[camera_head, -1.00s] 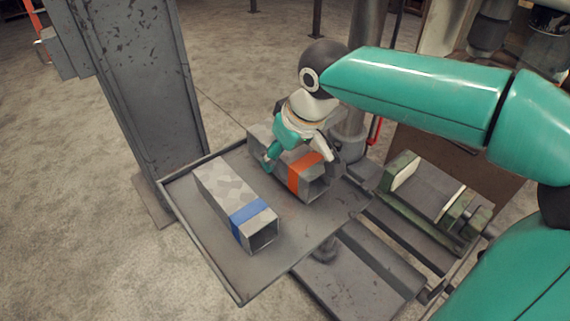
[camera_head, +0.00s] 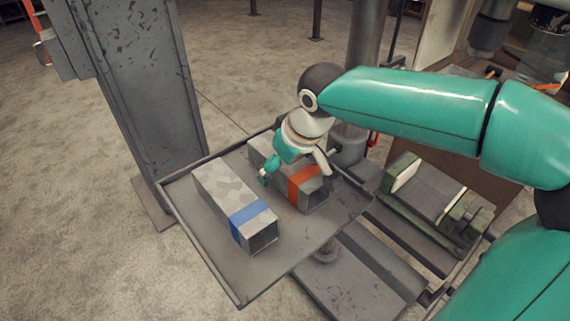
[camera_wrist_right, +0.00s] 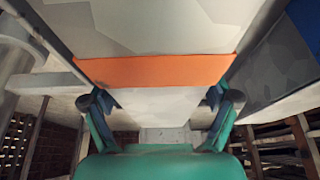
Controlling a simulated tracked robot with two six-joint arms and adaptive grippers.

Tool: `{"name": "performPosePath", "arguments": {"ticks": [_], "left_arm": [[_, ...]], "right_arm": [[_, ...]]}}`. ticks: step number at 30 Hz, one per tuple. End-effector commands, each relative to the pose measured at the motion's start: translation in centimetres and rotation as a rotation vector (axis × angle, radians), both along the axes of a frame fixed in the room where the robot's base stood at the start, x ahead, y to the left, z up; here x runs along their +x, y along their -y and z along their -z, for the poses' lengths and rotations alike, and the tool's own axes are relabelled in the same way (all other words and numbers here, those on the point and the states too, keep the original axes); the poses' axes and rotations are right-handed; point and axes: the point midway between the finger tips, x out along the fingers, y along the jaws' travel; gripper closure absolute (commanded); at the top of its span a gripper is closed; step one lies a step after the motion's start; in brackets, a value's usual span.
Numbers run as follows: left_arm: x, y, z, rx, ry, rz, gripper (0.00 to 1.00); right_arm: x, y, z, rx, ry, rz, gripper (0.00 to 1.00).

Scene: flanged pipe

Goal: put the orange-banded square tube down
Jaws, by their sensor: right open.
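The orange-banded square tube (camera_head: 304,185) lies on the grey tray (camera_head: 240,283), beside the blue-banded tube. My right gripper (camera_head: 294,171) is just above it, with its fingers spread wide to either side of the tube. In the right wrist view the orange band (camera_wrist_right: 160,70) and the tube's pale top face lie ahead of the open fingers (camera_wrist_right: 160,103), and nothing is gripped between them. The gripper's palm and arm hide part of the tube in the head view. My left gripper does not show.
The blue-banded square tube (camera_head: 236,205) lies on the tray to the left. A grey post (camera_head: 140,90) stands at the tray's left corner. A green-framed vise-like fixture (camera_head: 436,194) is at the right. The front part of the tray is bare.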

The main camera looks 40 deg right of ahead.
Motion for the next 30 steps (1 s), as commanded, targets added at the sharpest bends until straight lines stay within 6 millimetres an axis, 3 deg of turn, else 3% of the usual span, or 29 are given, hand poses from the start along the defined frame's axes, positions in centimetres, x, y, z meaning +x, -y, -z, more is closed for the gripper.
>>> {"name": "performPosePath", "arguments": {"ticks": [8, 22, 30], "left_arm": [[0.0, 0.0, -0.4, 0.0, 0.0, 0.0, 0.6], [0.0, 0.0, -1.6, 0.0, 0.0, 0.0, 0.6], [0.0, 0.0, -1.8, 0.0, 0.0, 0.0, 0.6]], "right_arm": [[-0.5, 0.0, -1.7, 0.001, 0.003, 0.001, 0.13], [-3.9, 0.3, -9.8, 0.0, 0.003, 0.0, 0.13], [-4.6, 0.4, -11.3, 0.0, 0.0, 0.001, 0.13]]}}
